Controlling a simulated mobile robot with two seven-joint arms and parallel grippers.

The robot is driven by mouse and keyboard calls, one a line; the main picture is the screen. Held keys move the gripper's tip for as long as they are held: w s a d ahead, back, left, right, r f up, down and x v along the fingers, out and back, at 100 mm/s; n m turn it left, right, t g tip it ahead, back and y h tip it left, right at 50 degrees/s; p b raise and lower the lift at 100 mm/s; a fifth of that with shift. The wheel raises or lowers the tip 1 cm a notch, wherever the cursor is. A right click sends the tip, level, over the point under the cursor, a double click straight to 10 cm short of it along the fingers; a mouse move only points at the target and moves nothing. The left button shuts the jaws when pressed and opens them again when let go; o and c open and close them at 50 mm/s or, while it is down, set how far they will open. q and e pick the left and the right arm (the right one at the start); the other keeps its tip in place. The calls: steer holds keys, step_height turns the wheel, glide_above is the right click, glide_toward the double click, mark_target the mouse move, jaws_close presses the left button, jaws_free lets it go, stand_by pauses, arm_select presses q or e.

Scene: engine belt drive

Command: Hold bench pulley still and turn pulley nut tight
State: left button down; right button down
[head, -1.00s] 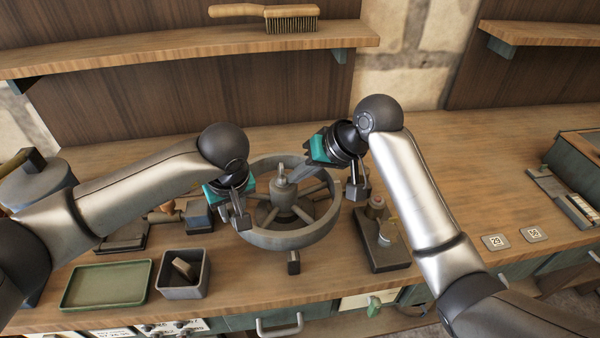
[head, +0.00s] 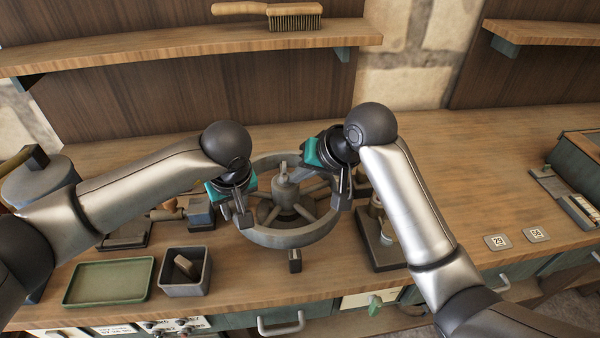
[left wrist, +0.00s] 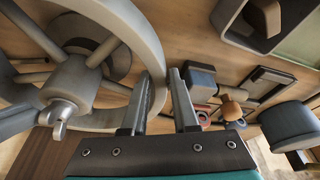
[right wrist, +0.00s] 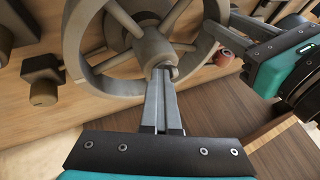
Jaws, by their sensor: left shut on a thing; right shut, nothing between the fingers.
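The bench pulley (head: 290,238) is a grey spoked wheel lying flat in the middle of the bench. The pulley nut sits at its hub (head: 286,190); in the right wrist view the nut (right wrist: 163,70) is partly hidden by fingertips. My left gripper (head: 243,216) is shut on the pulley's left rim; the rim (left wrist: 150,70) also shows by its fingers in the left wrist view. My right gripper (head: 341,200) is shut and empty over the pulley's right side. In the right wrist view its fingertips (right wrist: 161,75) line up with the nut; I cannot tell whether they touch it.
A green tray (head: 108,283) and a dark square bin (head: 186,272) stand at the front left. A dark block with small posts (head: 380,235) is close to the pulley's right. A brush (head: 290,15) lies on the shelf above. The bench's right side is mostly clear.

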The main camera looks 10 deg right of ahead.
steer(key=shift+s+a+m+t+h, duration=0.15)
steer(key=shift+s+a+m+h, duration=0.1)
steer(key=shift+a+m, duration=0.5)
steer(key=shift+s+a+m+t+h, duration=0.2)
steer(key=shift+a+m, duration=0.25)
steer(key=shift+a, duration=0.5)
steer(key=shift+w+a, duration=0.35)
steer(key=shift+a, duration=0.4)
steer(key=shift+w+a, duration=0.2)
steer(key=shift+w, duration=0.05)
